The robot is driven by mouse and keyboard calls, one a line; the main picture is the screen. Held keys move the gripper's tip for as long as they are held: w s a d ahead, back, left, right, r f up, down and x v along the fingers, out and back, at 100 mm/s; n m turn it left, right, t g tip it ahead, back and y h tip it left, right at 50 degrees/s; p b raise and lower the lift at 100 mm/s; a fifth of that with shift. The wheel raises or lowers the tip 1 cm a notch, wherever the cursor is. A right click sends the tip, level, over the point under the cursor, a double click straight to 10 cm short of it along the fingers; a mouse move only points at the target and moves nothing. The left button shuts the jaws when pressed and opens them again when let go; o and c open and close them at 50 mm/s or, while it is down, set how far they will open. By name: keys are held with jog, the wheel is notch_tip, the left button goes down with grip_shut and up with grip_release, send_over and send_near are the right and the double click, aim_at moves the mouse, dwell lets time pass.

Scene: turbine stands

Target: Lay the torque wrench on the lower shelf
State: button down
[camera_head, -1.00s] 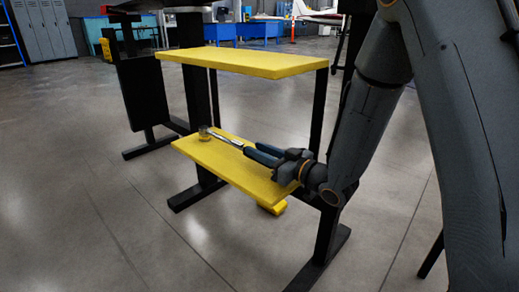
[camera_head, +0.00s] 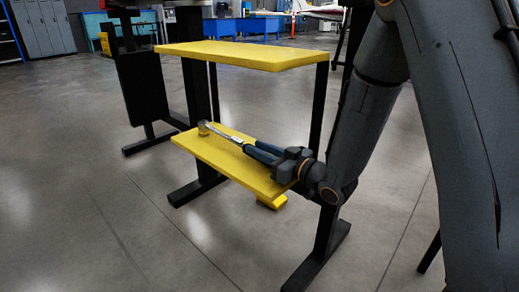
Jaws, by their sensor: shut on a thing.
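The torque wrench (camera_head: 226,134) has a metal shaft, a round head at its left end and a dark blue handle. My gripper (camera_head: 282,158) is shut on its handle, at the right end of the yellow lower shelf (camera_head: 215,158). The wrench lies lengthwise along the shelf, with its head over the far left end. It is at or very close to the shelf surface; I cannot tell whether it touches along its whole length. The fingertips are partly hidden against the dark handle.
A yellow upper shelf (camera_head: 240,55) hangs above the lower one, on black posts (camera_head: 323,110). My arm comes in from the right, beside the right post. Concrete floor (camera_head: 90,220) is clear to the left and in front. Blue benches (camera_head: 260,27) stand far behind.

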jog(key=shift+s+f, duration=0.2)
jog(key=shift+f, duration=0.75)
jog(key=c, duration=1.8)
grip_release()
jog(key=shift+c, duration=0.2)
jog(key=o, duration=0.4)
jog(key=shift+w+f, duration=0.1)
jog(key=shift+f, duration=0.1)
jog(key=shift+c, duration=0.2)
jog(key=shift+o, duration=0.6)
jog(key=shift+r, duration=0.15)
jog(key=shift+o, duration=0.5)
jog(key=shift+r, duration=0.15)
jog(key=shift+p+v, duration=0.4)
jog(key=shift+v, duration=0.7)
jog(key=shift+p+v, duration=0.85)
jog(key=shift+v, duration=1.55)
jog(key=shift+r, duration=0.25)
